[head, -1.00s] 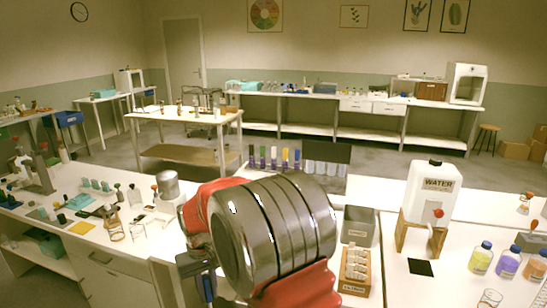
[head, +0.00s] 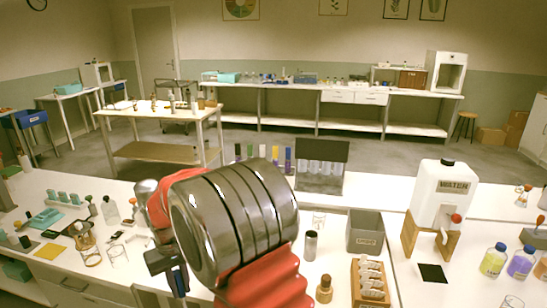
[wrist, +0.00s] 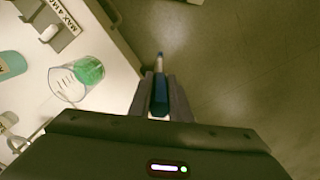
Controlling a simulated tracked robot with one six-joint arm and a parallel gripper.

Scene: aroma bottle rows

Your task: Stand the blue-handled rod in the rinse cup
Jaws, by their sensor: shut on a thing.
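My gripper (wrist: 158,97) is shut on the blue-handled rod (wrist: 160,88). In the wrist view the dark blue handle lies between the fingers, and a paler end points away from them over the floor, just beyond the bench edge. In the head view my gripper (head: 172,268) hangs at the lower left of my arm, which hides part of the bench. A clear glass beaker (wrist: 66,84) with green in it shows left of the gripper in the wrist view, apart from the rod. I cannot tell which vessel is the rinse cup.
The water jug (head: 440,195) stands on a wooden stand at right. A grey bin (head: 366,228) and a wooden vial rack (head: 371,290) stand left of it. Coloured bottles (head: 494,261) stand at far right. Small glassware crowds the left bench.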

